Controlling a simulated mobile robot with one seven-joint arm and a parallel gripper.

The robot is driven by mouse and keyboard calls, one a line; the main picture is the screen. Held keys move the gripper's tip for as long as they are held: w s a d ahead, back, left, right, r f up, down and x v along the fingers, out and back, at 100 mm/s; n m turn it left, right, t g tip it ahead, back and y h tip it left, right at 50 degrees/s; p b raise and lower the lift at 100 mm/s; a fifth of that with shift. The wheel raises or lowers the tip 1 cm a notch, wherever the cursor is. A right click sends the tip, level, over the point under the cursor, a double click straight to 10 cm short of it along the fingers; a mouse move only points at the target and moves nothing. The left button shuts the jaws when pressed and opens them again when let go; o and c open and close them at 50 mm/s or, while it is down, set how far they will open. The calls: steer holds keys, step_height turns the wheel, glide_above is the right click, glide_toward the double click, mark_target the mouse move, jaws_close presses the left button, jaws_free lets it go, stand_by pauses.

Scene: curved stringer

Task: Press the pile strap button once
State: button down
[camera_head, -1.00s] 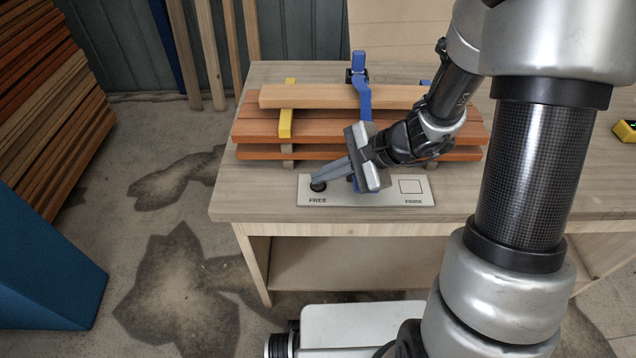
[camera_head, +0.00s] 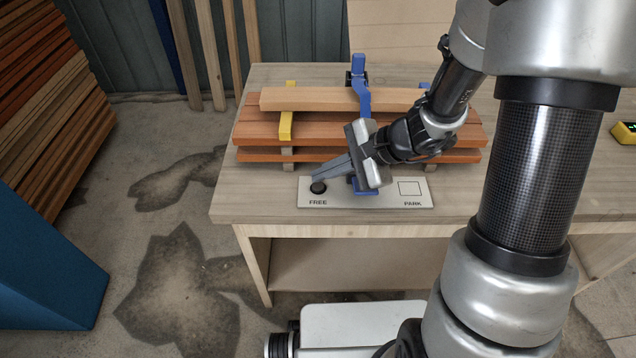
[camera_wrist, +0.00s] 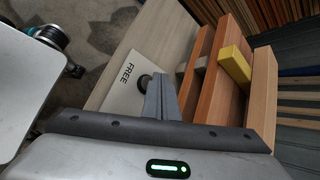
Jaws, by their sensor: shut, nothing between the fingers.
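A black round button (camera_head: 318,187) sits at the left end of a pale plate (camera_head: 345,201), above the word FREE. The plate also bears an outlined square (camera_head: 409,188) marked PARK at its right end. My gripper (camera_head: 317,174) is shut and empty, its fingertips just behind and above the button in the head view. In the wrist view the button (camera_wrist: 144,81) is beside my fingertips (camera_wrist: 158,76), partly hidden by them. Whether they touch it is unclear. The plank pile (camera_head: 330,125) lies behind the plate, with a blue strap (camera_head: 361,95) and a yellow one (camera_head: 287,122).
The plate lies near the front edge of a wooden workbench (camera_head: 235,200). A yellow device (camera_head: 625,132) with a green display is at the far right. A blue block (camera_head: 45,265) and stacked boards (camera_head: 45,90) stand left of the bench. The bench's front left is clear.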

mark_target(324, 187)
steer(key=shift+r, duration=0.1)
step_height(324, 187, up, 5)
steer(key=p, duration=0.3)
steer(key=shift+p, duration=0.35)
stand_by(0.6)
steer(key=s+d+r+n+h, duration=0.2)
steer(key=s+r+n+h, duration=0.1)
steer(key=s+r+n, duration=0.7)
steer(key=s+d+r+n+t+h, duration=0.3)
steer(key=s+d+r+h, duration=0.3)
steer(key=d+r, duration=0.3)
step_height(324, 187, up, 15)
steer(key=p, duration=1.5)
steer(key=shift+d+g+p, duration=0.15)
steer(key=shift+g+p, duration=0.15)
